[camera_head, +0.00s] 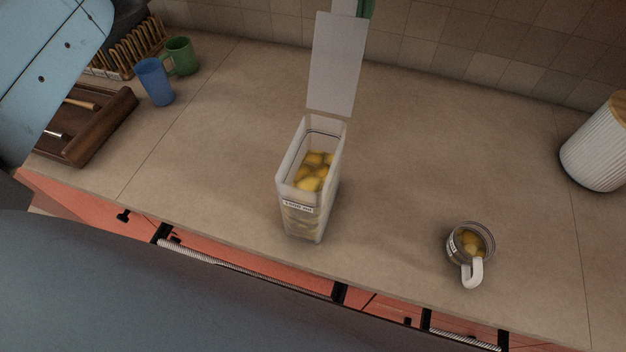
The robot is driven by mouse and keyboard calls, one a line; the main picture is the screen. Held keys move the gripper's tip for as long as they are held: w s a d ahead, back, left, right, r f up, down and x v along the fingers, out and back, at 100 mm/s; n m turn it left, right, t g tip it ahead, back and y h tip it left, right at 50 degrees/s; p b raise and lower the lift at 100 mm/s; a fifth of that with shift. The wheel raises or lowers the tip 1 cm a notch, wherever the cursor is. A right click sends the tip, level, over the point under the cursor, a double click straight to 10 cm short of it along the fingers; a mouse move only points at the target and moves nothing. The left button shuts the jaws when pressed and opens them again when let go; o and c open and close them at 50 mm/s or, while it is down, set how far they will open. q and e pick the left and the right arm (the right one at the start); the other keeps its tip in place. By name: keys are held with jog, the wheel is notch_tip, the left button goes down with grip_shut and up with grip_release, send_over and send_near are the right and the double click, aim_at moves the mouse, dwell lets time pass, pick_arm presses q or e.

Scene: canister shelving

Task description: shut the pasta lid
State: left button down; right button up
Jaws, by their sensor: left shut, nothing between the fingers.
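A tall clear rectangular canister (289,215) stands upright on the counter near the middle, with yellow pieces inside. Its small label is too small to read. Its flat pale lid (337,65) is open and stands up from the back rim, so the mouth is uncovered. A small part of what looks like my left gripper (349,7) shows at the top edge by the lid's upper end. It is shut and empty; most of it is out of frame, and I cannot tell whether it touches the lid. My right gripper is not in view.
A small round jar (470,244) with a white curved handle stands front right. A white ribbed canister (601,150) stands at the right edge. A blue cup (155,82), a green mug (180,56) and a brown tray (109,128) are at left. The counter (430,150) is clear between.

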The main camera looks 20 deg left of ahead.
pick_arm(q)
jog(key=shift+s+r, duration=0.1)
jog(key=shift+s, duration=0.15)
jog(key=shift+s+r, duration=0.2)
jog(key=shift+s, duration=0.35)
jog(key=s+r+b, duration=0.1)
jog(key=s+b, duration=0.1)
jog(key=s, duration=0.5)
jog(key=shift+r, duration=0.2)
dwell(0.5)
jog(key=shift+w, duration=0.1)
